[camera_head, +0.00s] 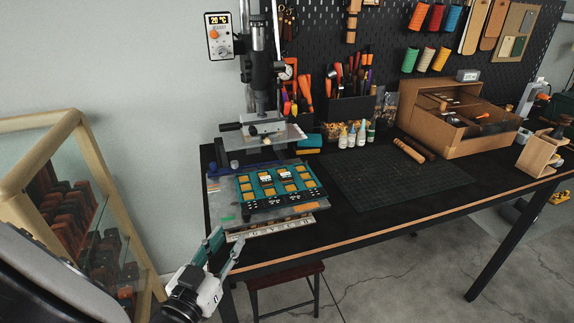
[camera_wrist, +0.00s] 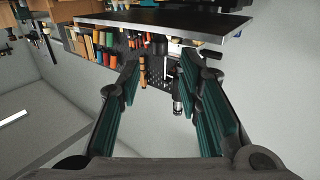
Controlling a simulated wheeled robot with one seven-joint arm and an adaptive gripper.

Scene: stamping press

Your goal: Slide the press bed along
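The stamping press (camera_head: 262,85) stands upright at the back left of the black table. Its bed (camera_head: 222,212) is a grey plate at the table's front left corner. A teal panel with gold squares (camera_head: 278,186) lies on the bed, and a strip of letter stamps (camera_head: 272,229) runs along its front edge. My gripper (camera_head: 228,240) is in front of the bed's left corner, with its fingers spread and nothing between them. In the wrist view my gripper (camera_wrist: 160,85) also shows open, with a grey plate edge (camera_wrist: 155,28) beyond the fingertips. I cannot tell whether a finger touches the bed.
A black cutting mat (camera_head: 400,185) lies right of the bed. Small bottles (camera_head: 357,134), a brown cardboard box (camera_head: 455,120) and tool holders (camera_head: 350,107) stand behind. A wooden-framed glass case (camera_head: 75,125) is close on the left. A stool (camera_head: 285,275) stands under the table.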

